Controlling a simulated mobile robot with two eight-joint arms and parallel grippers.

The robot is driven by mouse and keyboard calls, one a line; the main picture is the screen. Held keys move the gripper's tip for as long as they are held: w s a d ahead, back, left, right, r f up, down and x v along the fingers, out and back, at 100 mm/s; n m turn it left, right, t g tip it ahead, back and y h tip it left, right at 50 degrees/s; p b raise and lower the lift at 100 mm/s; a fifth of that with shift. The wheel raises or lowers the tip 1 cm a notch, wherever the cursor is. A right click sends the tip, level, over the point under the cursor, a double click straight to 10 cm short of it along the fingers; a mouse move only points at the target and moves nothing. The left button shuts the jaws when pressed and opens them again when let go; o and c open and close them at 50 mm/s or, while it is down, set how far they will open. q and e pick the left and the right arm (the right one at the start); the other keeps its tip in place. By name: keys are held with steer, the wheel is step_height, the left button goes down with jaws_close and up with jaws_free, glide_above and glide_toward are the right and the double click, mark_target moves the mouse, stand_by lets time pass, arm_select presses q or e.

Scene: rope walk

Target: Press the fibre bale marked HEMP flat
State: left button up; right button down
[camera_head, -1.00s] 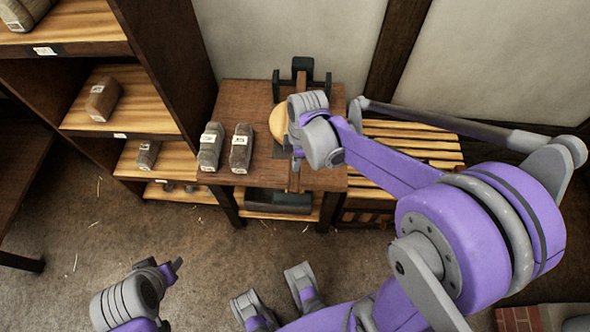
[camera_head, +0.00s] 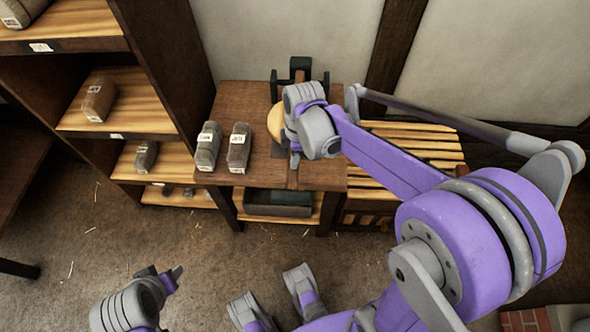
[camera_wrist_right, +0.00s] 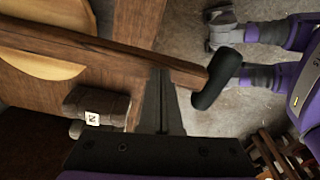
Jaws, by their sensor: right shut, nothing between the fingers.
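Two grey-brown fibre bales with white labels, a left bale (camera_head: 207,147) and a right bale (camera_head: 239,149), lie side by side on the wooden table (camera_head: 240,97). Their labels are too small to read. To their right stands a press with a dark frame (camera_head: 326,84) and a round wooden plate (camera_head: 274,122), partly hidden by my right arm. The right wrist view shows its wooden lever (camera_wrist_right: 110,50) with a black handle (camera_wrist_right: 217,80). My right gripper (camera_head: 295,160) is shut and empty, close to the lever; contact is unclear. My left gripper (camera_head: 162,272) looks open and empty, low in view.
A shelf unit at left holds a brown bale (camera_head: 99,98) and a grey bale (camera_head: 145,155). A dark green box (camera_head: 278,203) sits on the table's lower shelf. A slatted bench (camera_head: 420,150) stands right of the table. The floor in front is clear except for straw.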

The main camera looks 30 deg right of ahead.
arm_select(q)
steer(key=shift+w+a+p, duration=0.3)
steer(key=shift+a+p, duration=0.15)
steer(key=shift+a, duration=0.15)
arm_select(e)
steer(key=f, duration=0.1)
steer(key=s+d+f, duration=0.1)
steer(key=f, duration=0.1)
steer(key=shift+s+d+f, duration=0.3)
steer(key=shift+s, duration=0.1)
arm_select(q)
steer(key=shift+d, duration=0.1)
arm_select(e)
steer(key=shift+d, duration=0.1)
arm_select(q)
steer(key=r+p, duration=0.1)
steer(key=w+d+r+p, duration=0.1)
steer(key=r+p, duration=0.1)
steer(key=r, duration=0.1)
steer(key=shift+w+d+p, duration=0.15)
steer(key=shift+d+p, duration=0.05)
steer(key=shift+p, duration=0.15)
arm_select(e)
step_height(320, 180, up, 14)
steer(key=w, duration=0.1)
steer(key=shift+r, duration=0.2)
steer(key=shift+w, duration=0.1)
